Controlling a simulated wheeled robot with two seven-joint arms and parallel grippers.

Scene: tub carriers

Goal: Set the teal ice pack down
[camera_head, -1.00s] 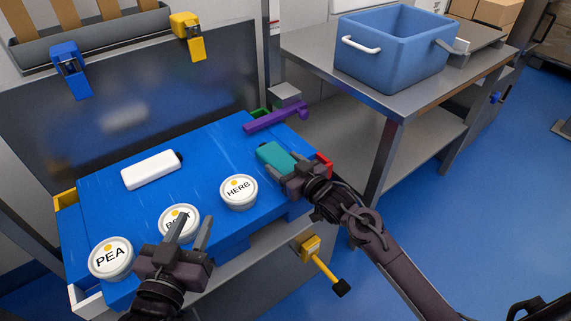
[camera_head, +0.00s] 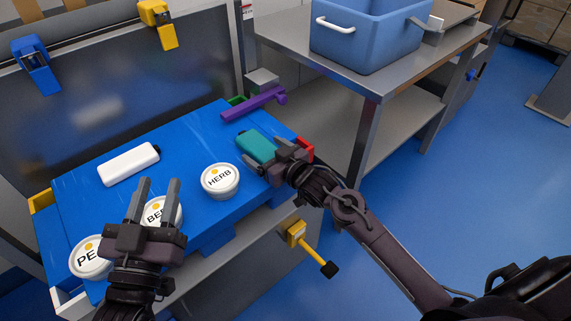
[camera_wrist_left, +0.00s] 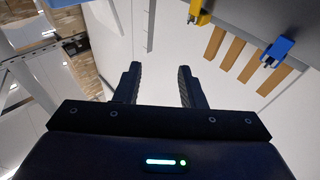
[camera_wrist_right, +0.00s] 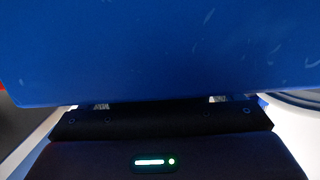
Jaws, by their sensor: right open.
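The teal ice pack (camera_head: 256,148) lies flat at the right part of the blue board (camera_head: 190,150). My right gripper (camera_head: 264,156) is open, with its fingers around the near end of the pack. Whether the fingers touch it, I cannot tell. In the right wrist view the blue surface (camera_wrist_right: 160,50) fills most of the picture, and the pack does not show. My left gripper (camera_head: 159,183) is open and empty, above the BEET tub (camera_head: 158,218), partly hiding it. The left wrist view shows its two fingers (camera_wrist_left: 158,85) apart with nothing between them.
A white pack (camera_head: 128,165), the HERB tub (camera_head: 220,181) and the PEA tub (camera_head: 88,257) stand on the board. A purple bar (camera_head: 250,105) lies at its back right edge. A blue bin (camera_head: 365,45) stands on the steel table (camera_head: 350,75) to the right.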

